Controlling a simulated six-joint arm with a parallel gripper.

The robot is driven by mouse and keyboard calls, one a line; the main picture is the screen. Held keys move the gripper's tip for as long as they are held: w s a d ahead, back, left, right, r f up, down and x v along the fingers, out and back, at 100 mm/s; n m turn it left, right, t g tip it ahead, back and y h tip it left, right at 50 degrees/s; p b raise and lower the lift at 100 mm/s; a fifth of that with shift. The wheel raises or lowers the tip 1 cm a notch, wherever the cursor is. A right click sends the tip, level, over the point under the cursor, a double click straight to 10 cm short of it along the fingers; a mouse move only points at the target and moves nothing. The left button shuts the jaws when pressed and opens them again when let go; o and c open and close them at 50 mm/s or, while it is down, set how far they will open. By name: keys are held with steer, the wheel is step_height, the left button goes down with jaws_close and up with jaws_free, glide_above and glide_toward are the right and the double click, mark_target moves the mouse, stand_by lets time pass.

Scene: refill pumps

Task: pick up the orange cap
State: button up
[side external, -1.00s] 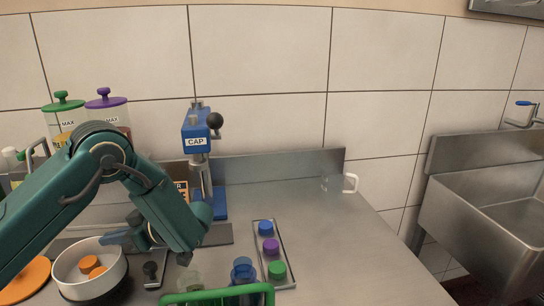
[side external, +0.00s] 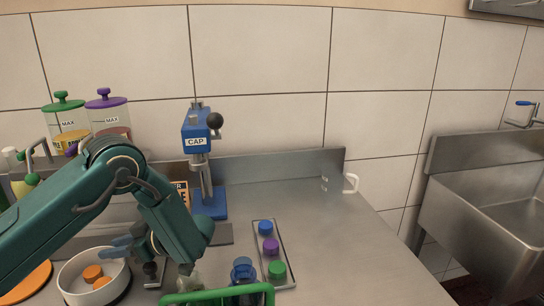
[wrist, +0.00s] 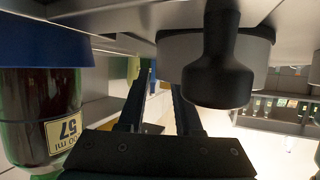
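Two orange pieces that look like caps, one (side external: 92,273) and another (side external: 102,282), lie in a white round bowl (side external: 66,284) at the lower left of the side view. No orange cap is clear in the wrist view.
A blue press marked CAP (side external: 196,135) stands behind. A narrow tray (side external: 282,250) holds blue, purple and green caps. A green-rimmed rack (side external: 215,295) with a blue bottle is in front. A dark knob (wrist: 220,70) and a labelled bottle (wrist: 38,110) are close in the wrist view.

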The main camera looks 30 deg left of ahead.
steer(key=v, duration=0.5)
steer(key=shift+r, duration=0.5)
step_height(320, 180, up, 5)
steer(key=shift+r, duration=0.15)
steer(key=o, duration=0.4)
steer(key=shift+r, duration=0.45)
steer(key=shift+c, duration=0.2)
